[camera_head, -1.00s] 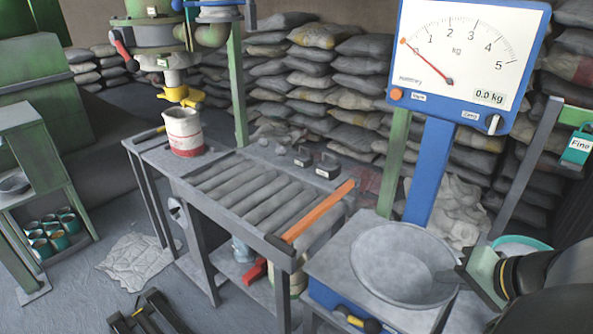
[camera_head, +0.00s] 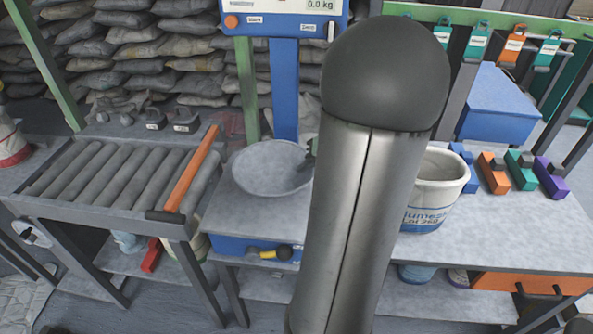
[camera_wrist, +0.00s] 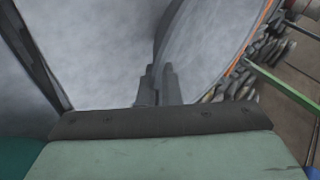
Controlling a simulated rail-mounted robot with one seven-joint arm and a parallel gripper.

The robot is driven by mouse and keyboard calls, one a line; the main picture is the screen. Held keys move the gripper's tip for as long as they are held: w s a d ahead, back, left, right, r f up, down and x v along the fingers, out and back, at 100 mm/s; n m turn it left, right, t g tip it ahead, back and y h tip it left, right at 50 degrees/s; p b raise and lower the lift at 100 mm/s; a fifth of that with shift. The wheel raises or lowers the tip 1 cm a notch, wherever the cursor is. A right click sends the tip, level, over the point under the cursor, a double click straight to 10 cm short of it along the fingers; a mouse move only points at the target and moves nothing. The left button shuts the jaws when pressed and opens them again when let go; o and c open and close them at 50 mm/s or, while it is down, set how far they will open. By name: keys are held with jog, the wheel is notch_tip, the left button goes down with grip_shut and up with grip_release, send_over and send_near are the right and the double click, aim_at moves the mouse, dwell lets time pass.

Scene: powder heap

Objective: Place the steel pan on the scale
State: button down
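The round grey steel pan (camera_head: 268,170) is over the scale's platform (camera_head: 238,217). I cannot tell whether it rests on it or hangs just above. The scale has a blue post (camera_head: 284,90) and a readout of 0.0 kg; its dial is mostly cut off. My gripper (camera_head: 311,155) is at the pan's right edge, largely hidden behind my arm.
A roller conveyor (camera_head: 115,175) with an orange bar (camera_head: 192,170) stands left of the scale. A white bucket (camera_head: 437,190) and coloured blocks (camera_head: 520,170) stand on the bench at right. A blue bin (camera_head: 500,105) is behind. My arm hides the middle.

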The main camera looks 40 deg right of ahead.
jog(key=shift+w+d+f, duration=0.25)
jog(key=shift+d+f, duration=0.05)
jog(key=shift+f, duration=0.2)
jog(key=shift+w+d+f+b, duration=0.15)
jog(key=shift+f+b, duration=0.15)
jog(key=shift+f, duration=1.35)
jog(key=shift+f, duration=0.1)
jog(key=c, duration=1.6)
grip_release()
jog(key=shift+r, duration=0.25)
jog(key=v, duration=0.7)
jog(key=shift+s+p, duration=0.25)
jog(key=shift+p, duration=0.1)
